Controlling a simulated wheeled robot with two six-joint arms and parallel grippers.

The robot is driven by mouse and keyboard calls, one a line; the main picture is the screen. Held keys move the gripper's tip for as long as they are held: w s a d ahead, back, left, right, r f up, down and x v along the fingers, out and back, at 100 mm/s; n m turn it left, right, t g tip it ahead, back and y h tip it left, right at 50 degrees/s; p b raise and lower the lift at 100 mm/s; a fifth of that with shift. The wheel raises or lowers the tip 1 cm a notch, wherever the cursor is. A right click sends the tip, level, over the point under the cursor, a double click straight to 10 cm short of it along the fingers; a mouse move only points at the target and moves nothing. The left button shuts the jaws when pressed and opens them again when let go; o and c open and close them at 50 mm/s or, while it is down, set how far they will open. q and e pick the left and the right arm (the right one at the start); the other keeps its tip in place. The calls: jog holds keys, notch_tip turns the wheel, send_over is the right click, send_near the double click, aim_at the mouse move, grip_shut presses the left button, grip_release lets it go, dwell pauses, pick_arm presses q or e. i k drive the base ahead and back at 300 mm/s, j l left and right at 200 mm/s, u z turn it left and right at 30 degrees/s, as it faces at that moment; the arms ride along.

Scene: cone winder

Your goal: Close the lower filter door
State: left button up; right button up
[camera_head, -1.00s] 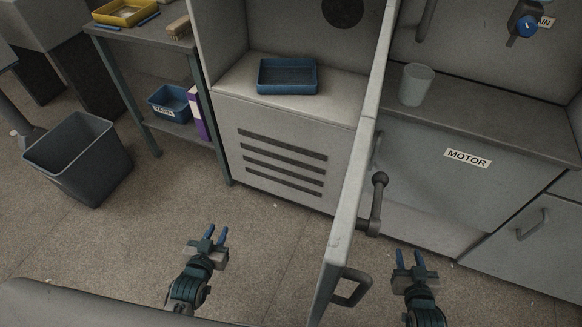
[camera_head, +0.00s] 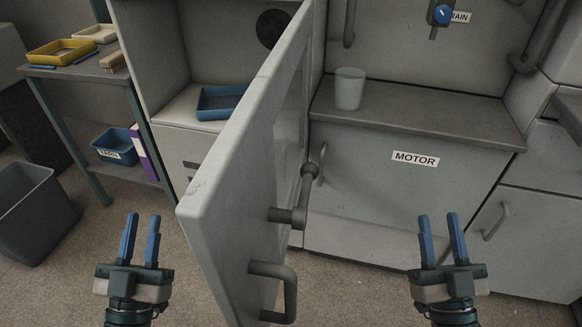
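The grey door (camera_head: 240,170) stands open in the middle of the view, swung out toward me from the cabinet with the vented front. It has a dark bar handle (camera_head: 287,291) low on its near face and a lever handle (camera_head: 291,214) above it. The cabinet's interior (camera_head: 220,50) is partly hidden behind the door. My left gripper (camera_head: 141,239) is open and empty, to the left of the door. My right gripper (camera_head: 440,240) is open and empty, to the right of the door, in front of the MOTOR panel. Neither touches the door.
A blue tray (camera_head: 217,101) lies in the cabinet. A cup (camera_head: 349,88) stands on the ledge above the MOTOR panel (camera_head: 390,190). At left are a side table (camera_head: 75,72) with trays, a blue YARN bin (camera_head: 115,147) and a grey bin (camera_head: 35,215). Floor around both grippers looks clear.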

aim_at(253, 166)
jog(key=k+l, duration=0.35)
jog(key=k+l+u, duration=0.1)
jog(key=k+l, duration=0.25)
jog(key=k, duration=0.25)
jog(key=k+l, duration=0.35)
jog(key=k, duration=0.15)
jog(key=l+u, duration=0.05)
